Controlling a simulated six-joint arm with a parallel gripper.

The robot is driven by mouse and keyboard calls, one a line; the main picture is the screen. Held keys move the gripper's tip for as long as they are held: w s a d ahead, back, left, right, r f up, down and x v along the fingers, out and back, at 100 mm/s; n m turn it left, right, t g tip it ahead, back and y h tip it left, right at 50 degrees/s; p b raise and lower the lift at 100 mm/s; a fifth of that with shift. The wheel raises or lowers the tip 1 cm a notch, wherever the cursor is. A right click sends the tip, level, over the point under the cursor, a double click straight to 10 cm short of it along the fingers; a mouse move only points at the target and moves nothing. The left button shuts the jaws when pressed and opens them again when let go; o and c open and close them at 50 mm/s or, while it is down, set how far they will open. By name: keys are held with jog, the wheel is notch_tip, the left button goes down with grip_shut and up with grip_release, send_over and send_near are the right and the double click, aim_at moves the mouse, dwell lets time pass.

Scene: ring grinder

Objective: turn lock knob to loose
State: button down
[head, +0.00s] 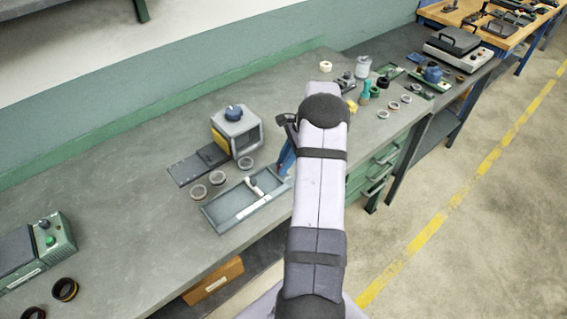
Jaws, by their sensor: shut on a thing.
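A grey box-shaped machine (246,138) with a yellow side panel stands on the bench, left of my arm. A blue knob (234,112) sits on top of it, with nothing touching it that I can see. I cannot tell from its look whether this is the lock knob or whether it is locked or loose. My gripper (285,163) is mostly hidden behind my arm; only a blue piece and dark parts at its left edge show, right of the machine. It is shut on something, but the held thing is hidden.
A grey tray (217,217) with a light tool lies in front of the machine, near the bench edge. Several rings lie between them. A green-grey device (57,238) stands at the lower left. Small parts crowd the bench beyond my arm. The bench between device and tray is clear.

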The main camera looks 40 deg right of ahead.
jog(key=n+g, duration=0.1)
jog(key=n, duration=0.2)
jog(key=shift+w, duration=0.15)
jog(key=shift+w+n+g+b, duration=0.15)
jog(key=shift+n+g, duration=0.3)
jog(key=shift+n, duration=0.6)
jog(key=shift+s+n+g+b, duration=0.15)
jog(key=shift+n+g, duration=0.3)
jog(key=shift+n, duration=0.6)
jog(key=shift+w+r, duration=0.1)
jog(key=c, duration=1.6)
grip_release()
jog(key=shift+o, duration=0.2)
jog(key=p+v, duration=0.5)
jog(key=v, duration=0.2)
